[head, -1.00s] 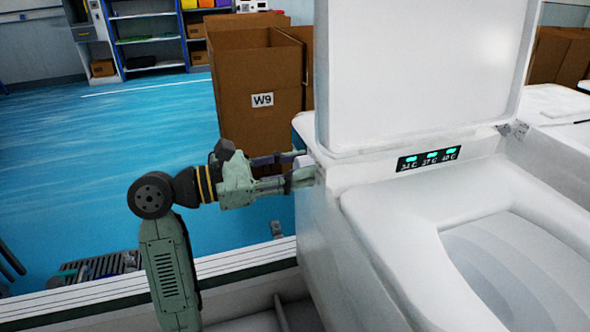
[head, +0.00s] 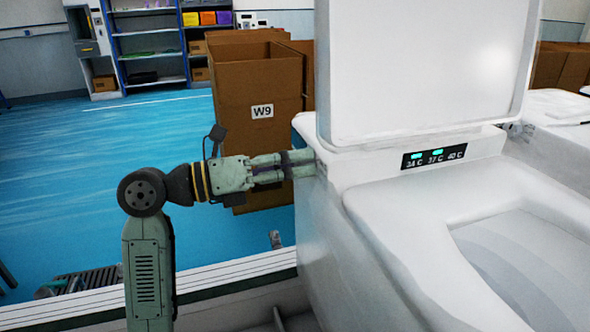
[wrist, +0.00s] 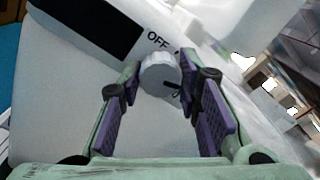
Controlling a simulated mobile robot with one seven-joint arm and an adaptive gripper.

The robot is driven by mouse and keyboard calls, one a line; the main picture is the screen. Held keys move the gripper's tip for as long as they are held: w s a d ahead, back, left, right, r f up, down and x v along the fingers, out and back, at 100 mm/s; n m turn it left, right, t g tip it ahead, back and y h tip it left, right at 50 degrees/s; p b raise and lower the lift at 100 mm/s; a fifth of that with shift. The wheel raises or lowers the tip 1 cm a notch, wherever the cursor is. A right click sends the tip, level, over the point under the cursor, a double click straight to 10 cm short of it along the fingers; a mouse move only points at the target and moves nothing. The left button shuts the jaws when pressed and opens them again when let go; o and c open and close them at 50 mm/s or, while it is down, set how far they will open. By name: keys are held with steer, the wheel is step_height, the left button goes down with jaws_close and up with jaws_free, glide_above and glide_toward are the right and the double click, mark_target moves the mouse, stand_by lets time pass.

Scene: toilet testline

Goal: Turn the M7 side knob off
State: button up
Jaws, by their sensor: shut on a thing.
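The white side knob (wrist: 158,72) is on the side of the white toilet (head: 345,235). In the wrist view it sits between the tips of my gripper (wrist: 160,84), which is shut on it. A dark mark on the knob points to the lower right, away from the printed "OFF" label (wrist: 158,40) above it. In the head view my gripper (head: 300,164) reaches the toilet's left side from the left, and its fingers hide the knob. The display (head: 433,156) reads 34 C, 37 C and 40 C, with lights lit over 34 and 37 only.
The toilet lid (head: 420,70) stands raised. A brown box marked W9 (head: 262,85) stands on the blue floor behind my gripper. Another toilet (head: 555,125) is at the right. Shelves (head: 150,45) stand far back, with open floor before them.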

steer(key=n, duration=1.2)
steer(key=shift+b, duration=0.4)
steer(key=shift+n, duration=0.3)
steer(key=o, duration=1.1)
steer(key=shift+o, duration=0.2)
steer(key=v, duration=1.2)
